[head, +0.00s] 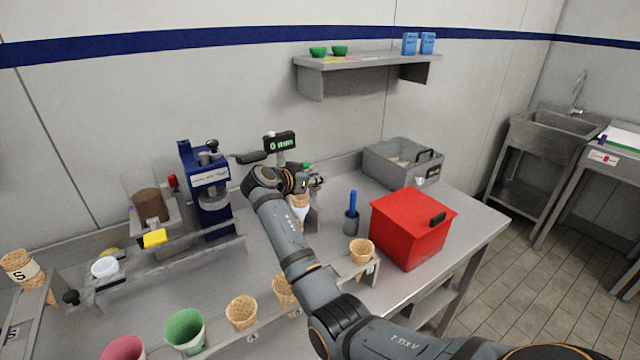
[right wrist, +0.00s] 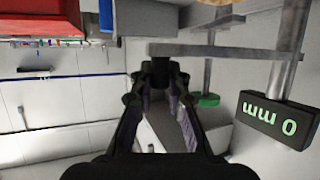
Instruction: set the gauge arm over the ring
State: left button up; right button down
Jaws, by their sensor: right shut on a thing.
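The gauge stands on the bench with its display reading 0 mm (head: 281,141); the display also shows in the right wrist view (right wrist: 282,118). A grey bar (right wrist: 235,51) runs across a post beside the display. My right gripper (head: 316,181) is just below and right of the display, near a waffle cone (head: 300,207). Its jaws (right wrist: 160,72) are shut on a small dark part at the bar's end, seemingly the gauge arm. A green part (right wrist: 208,100) lies close by. The wrist and fingers hide much of the gauge; I cannot make out the ring. My left gripper is out of view.
A blue press (head: 208,190) stands left of the gauge. A dark cup with a blue-handled tool (head: 351,222), a red box (head: 412,228) and a grey bin (head: 402,164) stand to the right. Several cones and coloured cups line the front rail.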

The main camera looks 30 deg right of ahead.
jog(key=shift+a+g, duration=0.3)
jog(key=c, duration=1.3)
grip_release()
jog(key=v, duration=0.7)
jog(key=shift+a, duration=0.25)
jog(key=shift+s, duration=0.1)
